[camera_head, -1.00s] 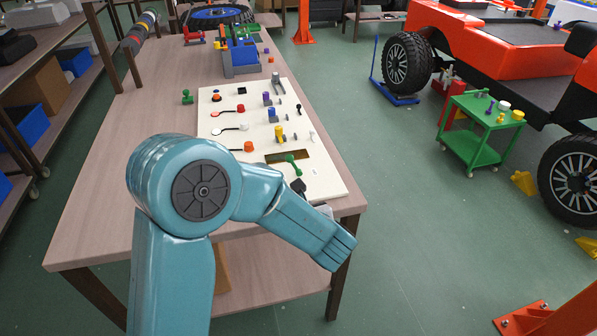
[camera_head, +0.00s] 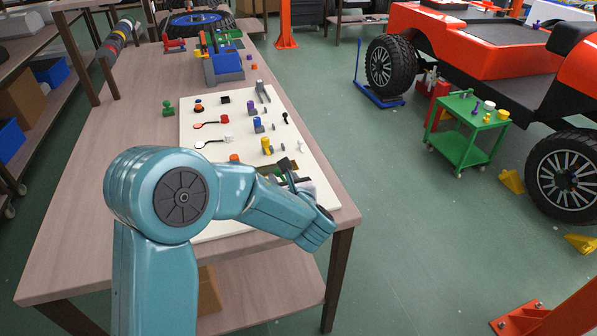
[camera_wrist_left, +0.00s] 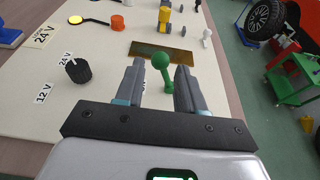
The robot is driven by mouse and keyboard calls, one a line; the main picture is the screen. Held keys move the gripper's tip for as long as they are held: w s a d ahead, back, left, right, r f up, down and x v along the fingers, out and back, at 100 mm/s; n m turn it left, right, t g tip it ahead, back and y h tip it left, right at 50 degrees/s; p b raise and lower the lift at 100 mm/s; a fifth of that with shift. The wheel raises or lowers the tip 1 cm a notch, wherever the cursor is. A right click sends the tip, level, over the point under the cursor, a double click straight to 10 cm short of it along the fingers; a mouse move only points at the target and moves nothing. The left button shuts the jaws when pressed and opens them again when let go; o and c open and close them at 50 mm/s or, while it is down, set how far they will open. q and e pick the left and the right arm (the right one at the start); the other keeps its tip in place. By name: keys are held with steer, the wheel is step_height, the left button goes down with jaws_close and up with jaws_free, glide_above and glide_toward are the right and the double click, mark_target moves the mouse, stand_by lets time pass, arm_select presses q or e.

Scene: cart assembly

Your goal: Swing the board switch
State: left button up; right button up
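The white board (camera_head: 215,132) lies on the table with several coloured parts on it. In the left wrist view, the switch is a green lever with a ball top (camera_wrist_left: 161,62), standing at a brown-gold plate (camera_wrist_left: 180,54) on the board (camera_wrist_left: 110,110). My left gripper (camera_wrist_left: 160,80) is open, with one finger on each side of the green lever; I cannot tell whether either finger touches it. In the head view, my left gripper (camera_head: 287,172) is over the near part of the board, and the arm hides most of the switch. My right gripper is not in view.
A black knob (camera_wrist_left: 78,70) with 12 V and 24 V labels is left of the lever. An orange cap (camera_wrist_left: 117,22) and a yellow cylinder (camera_wrist_left: 164,18) stand beyond it. A green cart (camera_head: 468,130) stands on open floor to the right.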

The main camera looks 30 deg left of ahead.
arm_select(q)
steer(key=shift+x, duration=1.05)
steer(key=shift+w+a, duration=0.1)
steer(key=shift+a, duration=0.05)
steer(key=c, duration=0.6)
steer(key=shift+w+d+r+p, duration=0.15)
steer(key=shift+w+d+p, duration=0.1)
steer(key=shift+p, duration=0.05)
steer(key=shift+w+d+r, duration=0.1)
steer(key=shift+w+d, duration=0.25)
steer(key=shift+w, duration=0.1)
